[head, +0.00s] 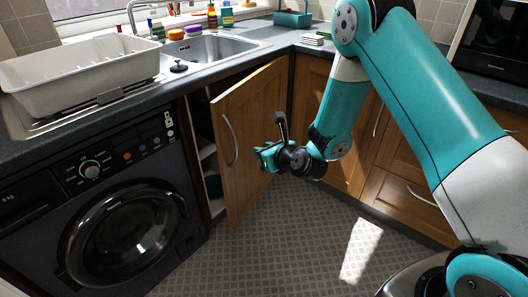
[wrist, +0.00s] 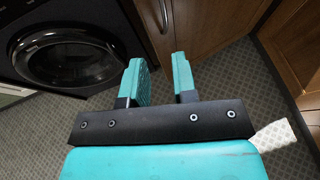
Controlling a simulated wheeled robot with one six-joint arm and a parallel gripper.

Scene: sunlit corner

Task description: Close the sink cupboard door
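The sink cupboard door (head: 250,125) is wooden and stands ajar under the sink, its free edge swung out toward the washing machine side. Its curved metal handle (head: 230,140) is on the outer face near that free edge. The dark cupboard interior (head: 207,160) shows to the left of the door. My gripper (head: 262,156) is in front of the door's outer face, right of the handle; whether it touches is unclear. In the wrist view, my gripper (wrist: 160,78) has its two teal fingers apart with nothing between them. The door (wrist: 205,25) and handle (wrist: 160,12) appear beyond the fingers.
A black washing machine (head: 125,215) stands left of the cupboard. The sink (head: 205,48) and a white dish rack (head: 80,70) are on the counter above. Closed wooden cupboards (head: 345,125) line the right. The tiled floor (head: 290,240) in front is clear.

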